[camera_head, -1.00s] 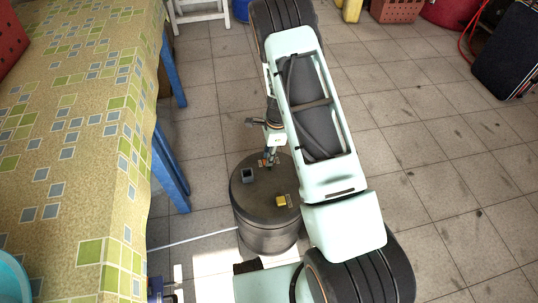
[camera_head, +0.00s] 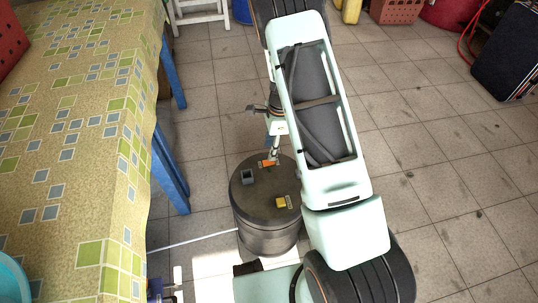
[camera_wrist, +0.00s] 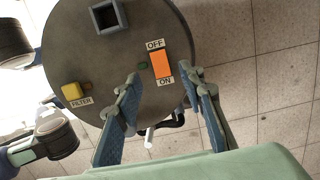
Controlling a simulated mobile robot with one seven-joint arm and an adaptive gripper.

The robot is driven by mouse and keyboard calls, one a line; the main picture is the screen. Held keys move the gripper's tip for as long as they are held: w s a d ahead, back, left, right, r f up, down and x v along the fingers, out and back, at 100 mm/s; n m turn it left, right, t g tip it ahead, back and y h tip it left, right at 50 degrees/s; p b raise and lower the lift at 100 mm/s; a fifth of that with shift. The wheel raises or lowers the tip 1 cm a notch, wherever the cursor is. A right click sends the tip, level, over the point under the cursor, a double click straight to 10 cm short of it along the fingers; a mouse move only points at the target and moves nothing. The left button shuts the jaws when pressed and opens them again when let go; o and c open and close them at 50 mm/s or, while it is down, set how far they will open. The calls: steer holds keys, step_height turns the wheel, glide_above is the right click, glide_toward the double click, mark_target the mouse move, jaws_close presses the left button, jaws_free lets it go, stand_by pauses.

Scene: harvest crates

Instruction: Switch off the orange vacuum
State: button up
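The vacuum (camera_head: 268,228) is a dark grey upright drum on the floor in the head view. Its lid (camera_wrist: 110,40) fills the upper left of the wrist view. An orange rocker switch (camera_wrist: 161,70) is on the lid, with OFF at its far end and ON at its near end. It also shows in the head view (camera_head: 268,163). A small green lamp (camera_wrist: 143,65) is beside it; I cannot tell whether it is lit. My gripper (camera_wrist: 160,76) is open and empty, its fingertips on either side of the switch in the picture. Which way the rocker is tipped is unclear.
The lid also has a yellow FILTER button (camera_wrist: 73,91) and a raised square grey socket (camera_wrist: 108,17). A table (camera_head: 85,130) with a patterned cloth and blue legs stands at left. A red crate (camera_head: 397,10) is at the back.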

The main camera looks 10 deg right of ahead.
step_height(320, 180, up, 6)
steer(key=shift+d, duration=0.45)
